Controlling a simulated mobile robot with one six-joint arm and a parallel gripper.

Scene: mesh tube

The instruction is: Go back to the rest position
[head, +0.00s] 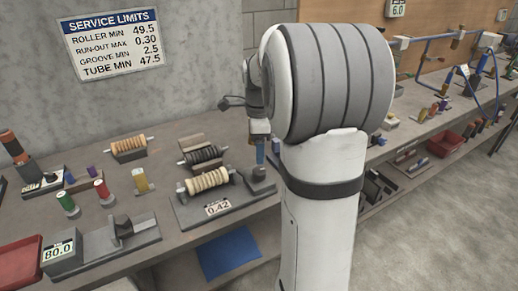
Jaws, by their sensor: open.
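My gripper (228,103) is small and dark at the end of my arm, left of the large white and grey arm link (335,85). It is raised above the back of the bench (170,170), apart from the things below. It looks open and empty, though its fingers are tiny here. The base of the run-out fixture (190,212), with a 0.42 display, stands below it and carries a cream ribbed roller (207,181). A blue post (260,151) stands at its right end, partly next to my arm in the picture.
A dark ribbed roller (203,155) and a tan one (129,147) lie behind the fixture. A gauge reading 80.0 (57,253) stands front left, near a red tray (20,262). Another red tray (446,144) is at right. My arm hides the bench's middle.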

